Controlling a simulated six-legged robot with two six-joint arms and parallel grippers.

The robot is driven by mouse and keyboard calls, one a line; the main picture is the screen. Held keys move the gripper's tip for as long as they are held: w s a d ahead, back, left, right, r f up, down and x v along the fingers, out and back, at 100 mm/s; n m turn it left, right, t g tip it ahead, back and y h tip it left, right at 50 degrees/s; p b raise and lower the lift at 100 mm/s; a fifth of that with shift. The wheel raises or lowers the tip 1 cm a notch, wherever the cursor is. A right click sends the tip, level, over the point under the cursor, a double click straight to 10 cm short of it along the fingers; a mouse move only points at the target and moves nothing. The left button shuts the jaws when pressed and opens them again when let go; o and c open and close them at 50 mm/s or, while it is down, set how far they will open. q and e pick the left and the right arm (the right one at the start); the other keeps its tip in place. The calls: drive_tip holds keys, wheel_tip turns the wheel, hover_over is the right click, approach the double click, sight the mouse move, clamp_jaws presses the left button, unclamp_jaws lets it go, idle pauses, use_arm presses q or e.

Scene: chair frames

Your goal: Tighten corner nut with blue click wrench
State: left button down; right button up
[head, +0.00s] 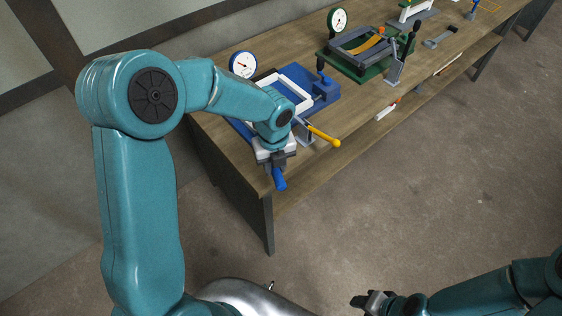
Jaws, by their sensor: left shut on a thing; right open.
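The blue click wrench (280,181) shows as a short blue handle end just below my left gripper (272,160), at the front left corner of the bench. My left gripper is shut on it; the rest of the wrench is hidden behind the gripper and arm. A white frame (293,92) lies on a blue fixture (325,88) just behind my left wrist. I cannot make out the corner nut. My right gripper (372,300) is open and empty at the bottom, low over the floor and away from the bench.
A yellow-handled lever (324,137) sticks out over the bench front beside my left gripper. A dial gauge (243,65) stands behind the blue fixture. A green fixture (366,68) with a dark frame stands further along the wooden bench (445,62). Floor in front is clear.

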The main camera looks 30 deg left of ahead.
use_arm(q)
drive_tip(key=shift+w+d+n, duration=0.6)
drive_tip(key=shift+w+d, duration=0.1)
drive_tip(key=shift+w, duration=0.1)
drive_tip(key=c, duration=1.8)
unclamp_jaws()
drive_tip(key=shift+s+a, duration=0.1)
clamp_jaws()
drive_tip(key=shift+r, duration=0.1)
drive_tip(key=shift+r+p, duration=0.45)
drive_tip(key=shift+p, duration=0.1)
wheel_tip(320, 180, up, 4)
drive_tip(key=p, duration=0.3)
drive_tip(key=shift+r+p, duration=0.25)
drive_tip(key=shift+p, duration=0.15)
